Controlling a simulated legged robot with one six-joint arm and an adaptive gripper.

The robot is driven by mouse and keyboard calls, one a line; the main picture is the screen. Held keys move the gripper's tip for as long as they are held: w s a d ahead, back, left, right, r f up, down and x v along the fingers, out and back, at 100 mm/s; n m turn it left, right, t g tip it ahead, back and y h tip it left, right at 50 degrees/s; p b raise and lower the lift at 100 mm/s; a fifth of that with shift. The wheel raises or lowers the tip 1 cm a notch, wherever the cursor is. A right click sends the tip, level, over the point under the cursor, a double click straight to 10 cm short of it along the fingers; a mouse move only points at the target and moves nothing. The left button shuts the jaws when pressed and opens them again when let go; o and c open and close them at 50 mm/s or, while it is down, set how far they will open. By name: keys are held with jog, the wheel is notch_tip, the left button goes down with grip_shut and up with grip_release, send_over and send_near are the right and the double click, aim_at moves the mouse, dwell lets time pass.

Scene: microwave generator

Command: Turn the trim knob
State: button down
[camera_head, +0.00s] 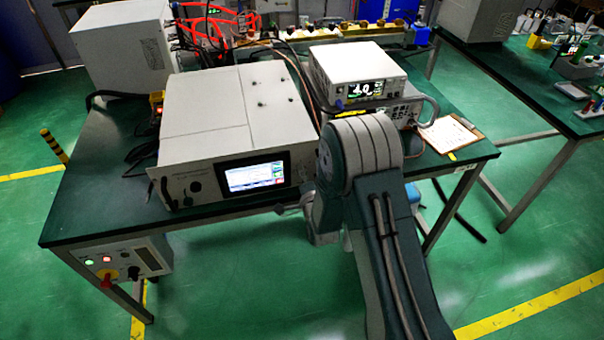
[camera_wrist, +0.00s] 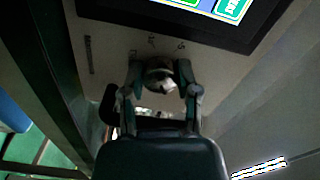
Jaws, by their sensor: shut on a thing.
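In the wrist view, a small rounded metallic knob (camera_wrist: 160,82) stands on a pale front panel (camera_wrist: 112,45). My gripper (camera_wrist: 161,74) is shut on this knob, one finger on each side. Small dark marks show on the panel just above it. The knob's lower side and its pointer are too dark to make out. In the head view, my arm covers the right end of the large white instrument's front (camera_head: 225,180), and neither the knob nor the fingertips can be made out there.
A lit screen in a black frame (camera_wrist: 222,30) is close above my gripper. The large instrument sits on a dark green table (camera_head: 88,190). A smaller meter (camera_head: 355,72) and a clipboard (camera_head: 448,134) are to its right. A control box (camera_head: 120,260) hangs under the table's left end.

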jog(key=shift+d+f, duration=0.15)
dwell(0.3)
jog(key=c, duration=0.6)
grip_release()
jog(key=shift+d, duration=0.1)
jog(key=v, duration=1.1)
jog(key=shift+s+d, duration=0.1)
jog(key=shift+s, duration=0.3)
